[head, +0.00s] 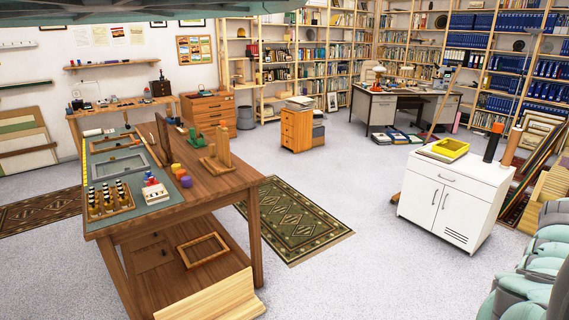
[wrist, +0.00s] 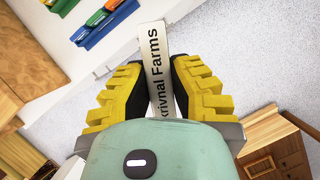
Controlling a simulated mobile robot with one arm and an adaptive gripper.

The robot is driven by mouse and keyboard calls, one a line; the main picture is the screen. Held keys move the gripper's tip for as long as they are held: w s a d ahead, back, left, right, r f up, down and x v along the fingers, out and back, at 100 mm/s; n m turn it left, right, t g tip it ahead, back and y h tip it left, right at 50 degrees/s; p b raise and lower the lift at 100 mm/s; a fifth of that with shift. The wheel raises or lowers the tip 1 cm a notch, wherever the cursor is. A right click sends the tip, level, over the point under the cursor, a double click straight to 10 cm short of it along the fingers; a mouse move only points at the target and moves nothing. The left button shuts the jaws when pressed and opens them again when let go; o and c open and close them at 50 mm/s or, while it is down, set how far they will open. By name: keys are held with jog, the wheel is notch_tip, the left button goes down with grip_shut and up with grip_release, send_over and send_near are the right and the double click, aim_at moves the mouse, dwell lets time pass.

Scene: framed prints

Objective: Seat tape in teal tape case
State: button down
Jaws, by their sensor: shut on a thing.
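My gripper (wrist: 162,78) shows in the wrist view, with yellow stepped fingers and dark inner pads. It is shut on a pale, narrow thing with black lettering ending in "Farms" (wrist: 153,45), which I take to be the tape. The tape stands out beyond the fingertips, and its lower part is hidden by the fingers and my wrist. A blue holder (wrist: 107,25) with green and orange pieces lies apart at the top left of the wrist view. I cannot make out a teal tape case for certain in either view.
In the head view, a wooden workbench (head: 215,187) with a cluttered top stands at left. A white cabinet (head: 450,203) with a yellow tray (head: 450,147) stands at right. A desk (head: 378,105) and bookshelves fill the back. Grey floor between the bench and cabinet is open, with a patterned rug (head: 290,222).

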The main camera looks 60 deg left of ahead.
notch_tip(320, 180, up, 24)
jog(key=w+d+m+g+y+p, duration=0.15)
jog(key=m+p, duration=0.55)
jog(key=p, duration=0.8)
jog(key=s+a+r+m+y+p, duration=0.1)
jog(key=s+r+m+p, duration=0.1)
jog(key=r+p, duration=0.6)
jog(key=s+a+r+m+g+y+p, duration=0.1)
jog(key=r+m+p, duration=0.3)
jog(key=r+p, duration=0.5)
jog(key=shift+s+a+r, duration=0.45)
jog(key=shift+s+r, duration=0.4)
jog(key=shift+r, duration=0.8)
jog(key=shift+y, duration=0.25)
